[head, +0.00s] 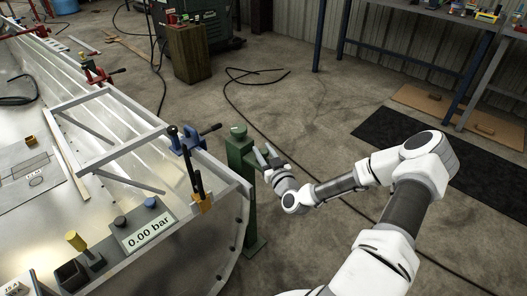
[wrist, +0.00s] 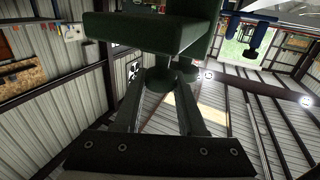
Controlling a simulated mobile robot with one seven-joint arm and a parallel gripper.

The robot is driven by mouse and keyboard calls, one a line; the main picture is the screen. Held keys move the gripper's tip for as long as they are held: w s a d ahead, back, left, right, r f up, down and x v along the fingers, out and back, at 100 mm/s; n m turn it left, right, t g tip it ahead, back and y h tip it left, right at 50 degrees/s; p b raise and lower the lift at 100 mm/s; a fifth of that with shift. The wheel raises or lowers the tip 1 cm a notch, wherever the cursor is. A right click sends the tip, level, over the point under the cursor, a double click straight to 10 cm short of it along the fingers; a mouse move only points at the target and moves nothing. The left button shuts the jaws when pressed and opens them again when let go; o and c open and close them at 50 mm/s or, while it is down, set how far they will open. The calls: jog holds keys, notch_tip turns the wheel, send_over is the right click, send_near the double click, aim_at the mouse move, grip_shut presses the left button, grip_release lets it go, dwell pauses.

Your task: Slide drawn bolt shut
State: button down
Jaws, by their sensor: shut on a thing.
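A green post (head: 240,150) with a knob on its top stands at the near right corner of the hull. My gripper (head: 266,160) is at the right side of this post, near its upper part. In the wrist view, a dark green block (wrist: 140,35) fills the top, and a small green round part (wrist: 160,78) sits at the tips of my gripper (wrist: 172,82). The two fingers lean in close together, shut on this green part. I cannot make out a separate bolt bar or its socket; the block and fingers hide the contact.
The metal hull (head: 205,165) takes up the left, with a blue clamp (head: 190,140) on its edge and a gauge box reading 0.00 bar (head: 145,230). A black cable (head: 245,110) lies on the floor. A black mat (head: 440,150) lies at the right. Floor between is open.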

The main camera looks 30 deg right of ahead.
aim_at(254, 157)
dwell(0.6)
jog(key=w, duration=0.1)
jog(key=w+a, duration=0.1)
jog(key=w, duration=0.1)
jog(key=shift+w+a+b, duration=0.25)
jog(key=shift+b, duration=0.1)
jog(key=shift+w, duration=0.25)
jog(key=shift+a+r, duration=0.1)
jog(key=shift+c, duration=2.4)
grip_release()
jog(key=shift+w, duration=0.1)
jog(key=s+p, duration=0.2)
jog(key=s, duration=1.5)
jog(key=shift+s+a, duration=0.2)
jog(key=shift+a, duration=0.2)
